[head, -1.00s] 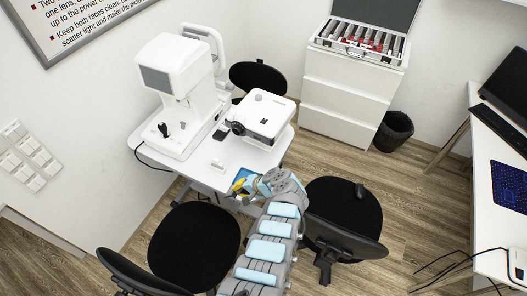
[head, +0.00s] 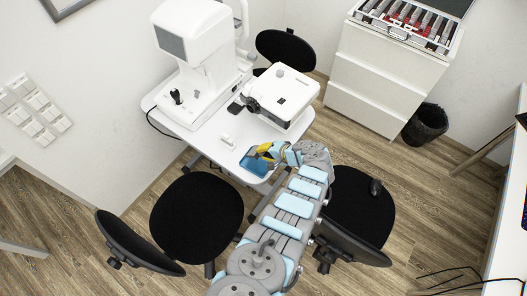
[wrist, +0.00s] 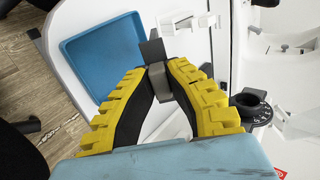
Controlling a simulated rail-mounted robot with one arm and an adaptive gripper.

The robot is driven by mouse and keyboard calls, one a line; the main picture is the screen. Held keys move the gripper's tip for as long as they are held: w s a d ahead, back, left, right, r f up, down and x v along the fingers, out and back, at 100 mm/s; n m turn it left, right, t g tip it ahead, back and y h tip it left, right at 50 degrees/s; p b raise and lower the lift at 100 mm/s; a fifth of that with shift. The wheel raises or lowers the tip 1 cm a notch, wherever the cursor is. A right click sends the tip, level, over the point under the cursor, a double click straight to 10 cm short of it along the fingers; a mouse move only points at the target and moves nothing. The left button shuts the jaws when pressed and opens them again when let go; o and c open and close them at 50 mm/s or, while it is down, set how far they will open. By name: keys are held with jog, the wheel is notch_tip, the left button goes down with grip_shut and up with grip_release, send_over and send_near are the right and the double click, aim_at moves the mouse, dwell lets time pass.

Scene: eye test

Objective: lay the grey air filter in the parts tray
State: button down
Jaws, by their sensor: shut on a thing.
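The blue parts tray (head: 254,165) lies at the front edge of the white table. It looks empty in the wrist view (wrist: 100,52). My gripper (head: 264,150) is at the tray's upper right side in the head view. In the wrist view, the yellow fingers of my gripper (wrist: 157,72) are closed on the grey air filter (wrist: 152,50), a small dark grey block. The filter shows just beside the tray's right edge there. Its height above the table cannot be told. In the head view the filter is too small to make out.
A white eye-test machine (head: 197,45) and a white boxy device (head: 282,97) stand behind the tray. Small white pieces (head: 228,142) lie beside the tray. Black stools (head: 197,215) stand close to the table's front.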

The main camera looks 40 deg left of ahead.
jog(key=shift+f+b, duration=2.4)
jog(key=shift+f, duration=0.25)
jog(key=c, duration=1.2)
grip_release()
jog(key=shift+o, duration=0.2)
jog(key=shift+d+r, duration=0.1)
jog(key=shift+d, duration=0.2)
jog(key=shift+d+r, duration=0.1)
jog(key=shift+d, duration=0.1)
jog(key=shift+v, duration=1.1)
jog(key=v, duration=0.8)
jog(key=shift+d+r, duration=0.15)
jog(key=shift+r, duration=0.3)
